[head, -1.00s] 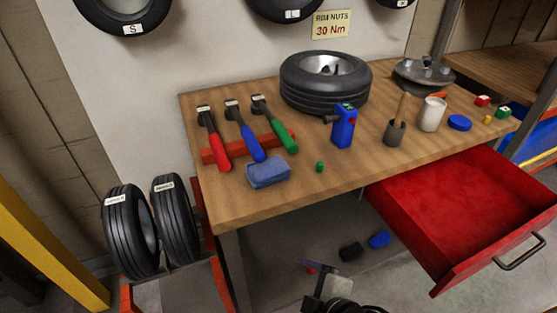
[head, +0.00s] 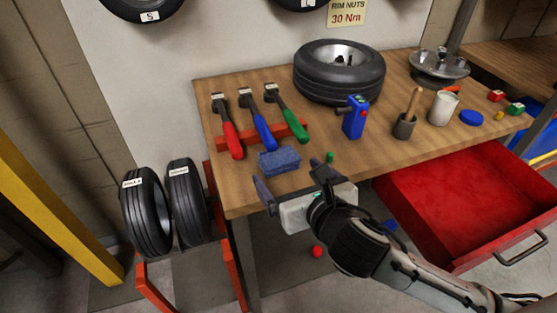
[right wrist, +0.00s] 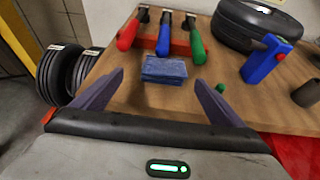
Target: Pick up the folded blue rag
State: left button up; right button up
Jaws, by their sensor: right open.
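The folded blue rag (head: 279,161) lies on the wooden workbench (head: 400,155) near its front left edge, just in front of the coloured-handled tools. My right gripper (head: 293,187) is open and empty, at the bench's front edge, on the near side of the rag. In the right wrist view the rag (right wrist: 164,70) lies beyond and between the two spread fingertips (right wrist: 160,80), apart from them. My left gripper is in neither view.
Red, blue and green-handled tools (head: 264,127) rest on a red holder behind the rag. A small green piece (head: 329,157) and a blue device (head: 355,117) stand to the right. A wheel (head: 339,72) sits behind. A red drawer (head: 460,205) hangs open at right.

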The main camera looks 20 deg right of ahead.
aim_at(284, 166)
jog(key=x, duration=0.6)
jog(key=shift+w+d+f, duration=0.15)
jog(key=shift+d+f, duration=0.1)
jog(key=shift+d, duration=0.15)
jog(key=shift+c, duration=0.4)
jog(key=c, duration=1.1)
